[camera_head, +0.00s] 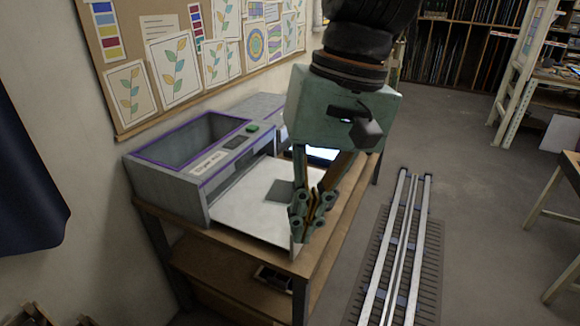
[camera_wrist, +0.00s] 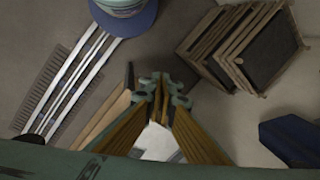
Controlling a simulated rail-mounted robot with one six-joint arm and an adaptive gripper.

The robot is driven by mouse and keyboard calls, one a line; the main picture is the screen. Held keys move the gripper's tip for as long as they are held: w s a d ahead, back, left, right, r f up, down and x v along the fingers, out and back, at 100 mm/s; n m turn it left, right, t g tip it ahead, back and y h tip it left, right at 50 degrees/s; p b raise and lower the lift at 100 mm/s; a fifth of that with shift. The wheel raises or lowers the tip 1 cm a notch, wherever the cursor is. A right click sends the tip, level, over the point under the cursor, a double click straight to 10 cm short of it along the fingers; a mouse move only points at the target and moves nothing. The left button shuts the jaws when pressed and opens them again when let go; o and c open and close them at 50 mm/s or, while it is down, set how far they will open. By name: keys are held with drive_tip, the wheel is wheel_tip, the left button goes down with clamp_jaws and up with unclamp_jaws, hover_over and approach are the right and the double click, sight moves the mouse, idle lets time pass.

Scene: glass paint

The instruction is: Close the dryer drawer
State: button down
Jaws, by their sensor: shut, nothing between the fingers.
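The dryer (camera_head: 170,180) is a grey box with purple trim on the wooden bench. Its drawer (camera_head: 245,215) is pulled out toward the right, with a flat white bed and a small grey-green square patch or pane on it. My gripper (camera_head: 304,222) points down at the drawer's outer front end, its fingers together and empty. It covers part of the drawer's front panel, and I cannot tell whether it touches. In the wrist view the shut fingers (camera_wrist: 162,84) show, with a piece of the white drawer (camera_wrist: 158,143) between the finger links.
The wooden bench (camera_head: 345,195) has a lower shelf (camera_head: 225,265). Floor rails (camera_head: 395,250) run along its right side. Behind the dryer is a pinboard with pictures (camera_head: 172,70). The wrist view shows stacked frames (camera_wrist: 235,45). Open floor lies right of the rails.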

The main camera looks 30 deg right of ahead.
drive_tip(key=w+d+f+m+t+y, duration=0.1)
drive_tip(key=w+d+f+m+y, duration=0.2)
drive_tip(key=w+d+f+m, duration=0.25)
drive_tip(key=w+d+f+m+t+y+p, duration=0.1)
drive_tip(key=w+d+f+m+y, duration=0.25)
drive_tip(key=w+d, duration=0.45)
drive_tip(key=w+d+f+m+t+y, duration=0.1)
drive_tip(key=w+d+f+m+y, duration=0.35)
drive_tip(key=w, duration=0.35)
drive_tip(key=d+f+m+t+h, duration=0.1)
drive_tip(key=d+f+m+t, duration=0.2)
drive_tip(key=d+f, duration=0.2)
drive_tip(key=d+f+m+t+h, duration=0.1)
drive_tip(key=d+f+m+t, duration=0.3)
drive_tip(key=d, duration=0.8)
drive_tip(key=d+f+m+t+p, duration=0.1)
drive_tip(key=d+f+m+t, duration=0.3)
drive_tip(key=d+f, duration=0.2)
drive_tip(key=d, duration=0.2)
drive_tip(key=shift+w+d+f+h, duration=0.2)
drive_tip(key=shift+d+f+h, duration=0.15)
drive_tip(key=shift+h, duration=0.05)
drive_tip(key=shift+w+a, duration=0.1)
drive_tip(key=shift+b+x, duration=1.4)
drive_tip(key=shift+x, duration=5.45)
drive_tip(key=shift+w, duration=0.2)
